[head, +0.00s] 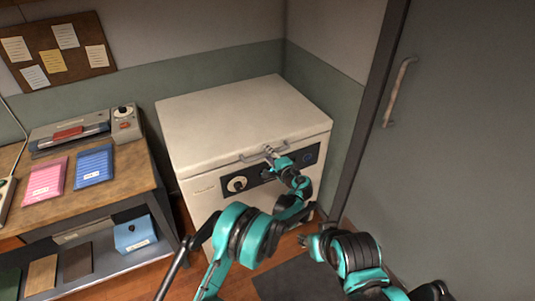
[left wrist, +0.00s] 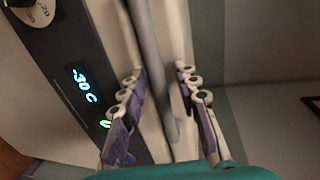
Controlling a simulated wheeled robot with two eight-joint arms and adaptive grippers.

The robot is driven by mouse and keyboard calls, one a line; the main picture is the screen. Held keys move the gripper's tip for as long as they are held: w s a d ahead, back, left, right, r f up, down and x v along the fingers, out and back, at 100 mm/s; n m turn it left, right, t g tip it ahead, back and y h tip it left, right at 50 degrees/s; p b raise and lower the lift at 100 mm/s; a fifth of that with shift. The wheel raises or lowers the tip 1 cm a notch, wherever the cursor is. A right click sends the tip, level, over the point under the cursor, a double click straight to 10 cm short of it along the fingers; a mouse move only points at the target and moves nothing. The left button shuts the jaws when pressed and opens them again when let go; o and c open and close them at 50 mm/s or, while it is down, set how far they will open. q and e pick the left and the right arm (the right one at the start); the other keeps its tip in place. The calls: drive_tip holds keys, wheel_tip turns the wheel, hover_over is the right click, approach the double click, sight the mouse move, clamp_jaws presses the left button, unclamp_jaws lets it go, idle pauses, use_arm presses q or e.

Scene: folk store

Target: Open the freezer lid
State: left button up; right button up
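The white chest freezer (head: 195,165) stands in the corner. Its lid (head: 240,112) lies flat and closed on top. A grey bar handle (head: 300,143) runs along the lid's front edge, above the dark control panel with a dial. The panel display (left wrist: 83,85) reads about -30 C.
A wooden workbench (head: 130,168) with pink and blue packs and a sealing device stands left of the freezer. A blue box (head: 135,235) is on its lower shelf. A grey door (head: 460,130) with a bar handle is on the right. A dark mat lies on the floor.

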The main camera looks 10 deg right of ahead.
use_arm(q)
clamp_jaws()
drive_tip(key=shift+r, duration=0.1)
